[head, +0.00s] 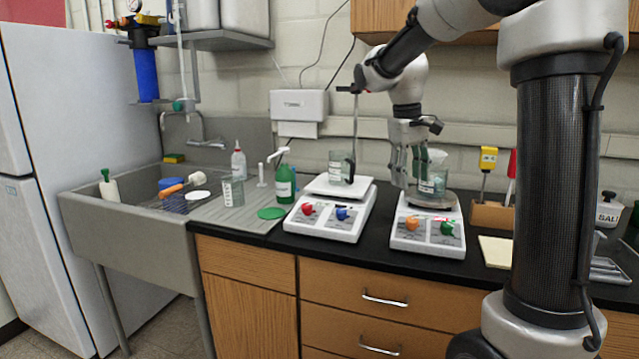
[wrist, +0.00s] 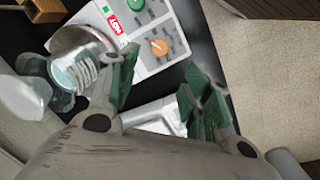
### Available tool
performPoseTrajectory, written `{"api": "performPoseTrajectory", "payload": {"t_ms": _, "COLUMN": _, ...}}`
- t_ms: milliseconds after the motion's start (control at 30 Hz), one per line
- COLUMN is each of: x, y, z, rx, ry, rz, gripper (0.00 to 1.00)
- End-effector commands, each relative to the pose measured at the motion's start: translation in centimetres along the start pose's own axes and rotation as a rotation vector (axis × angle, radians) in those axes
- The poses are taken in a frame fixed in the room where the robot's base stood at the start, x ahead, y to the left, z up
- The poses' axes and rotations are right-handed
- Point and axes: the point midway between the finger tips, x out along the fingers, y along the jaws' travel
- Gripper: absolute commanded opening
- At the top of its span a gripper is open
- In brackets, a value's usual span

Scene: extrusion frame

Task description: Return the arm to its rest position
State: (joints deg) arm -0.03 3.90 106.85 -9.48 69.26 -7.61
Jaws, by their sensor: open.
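My gripper (head: 405,172) hangs fingers-down over the right hot plate (head: 428,238), beside a glass beaker (head: 433,182) that stands on its top plate. My arm reaches down to it from the upper right. The green-padded fingers (wrist: 158,88) are apart in the wrist view, with nothing between them. The beaker (wrist: 78,68) shows there to the left of the fingers, outside them. I cannot tell whether a finger touches the beaker's side.
A left hot plate (head: 328,222) carries another beaker (head: 336,172). A green bottle (head: 284,184) and a sink (head: 130,215) are further left. A wooden block (head: 490,215) with tools stands right of the right hot plate. A wall cabinet (head: 375,18) hangs above.

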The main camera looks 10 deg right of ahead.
Motion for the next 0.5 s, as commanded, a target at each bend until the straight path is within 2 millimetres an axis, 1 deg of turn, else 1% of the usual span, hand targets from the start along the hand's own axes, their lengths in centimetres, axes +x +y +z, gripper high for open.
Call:
{"api": "performPoseTrajectory", "payload": {"t_ms": 67, "x": 0.1, "y": 0.0, "z": -0.3, "rx": 0.018, "ry": 0.015, "rz": -0.001, "gripper": 0.49}}
{"api": "performPoseTrajectory", "payload": {"t_ms": 167, "x": 2.1, "y": -1.0, "z": 0.6, "rx": 0.043, "ry": 0.002, "rz": -0.025, "gripper": 0.49}}
{"api": "performPoseTrajectory", "payload": {"t_ms": 200, "x": 2.8, "y": -1.6, "z": 1.8, "rx": 0.057, "ry": 0.001, "rz": -0.038, "gripper": 0.49}}
{"api": "performPoseTrajectory", "payload": {"t_ms": 233, "x": 3.0, "y": -2.1, "z": 2.9, "rx": 0.07, "ry": 0.009, "rz": -0.046, "gripper": 0.49}}
{"api": "performPoseTrajectory", "payload": {"t_ms": 367, "x": 3.2, "y": -4.1, "z": 8.0, "rx": 0.122, "ry": 0.061, "rz": -0.079, "gripper": 0.49}}
{"api": "performPoseTrajectory", "payload": {"t_ms": 400, "x": 3.2, "y": -4.6, "z": 9.7, "rx": 0.137, "ry": 0.081, "rz": -0.087, "gripper": 0.49}}
{"api": "performPoseTrajectory", "payload": {"t_ms": 467, "x": 3.3, "y": -5.5, "z": 12.2, "rx": 0.159, "ry": 0.115, "rz": -0.099, "gripper": 0.49}}
{"api": "performPoseTrajectory", "payload": {"t_ms": 500, "x": 3.3, "y": -6.1, "z": 13.8, "rx": 0.172, "ry": 0.14, "rz": -0.107, "gripper": 0.49}}
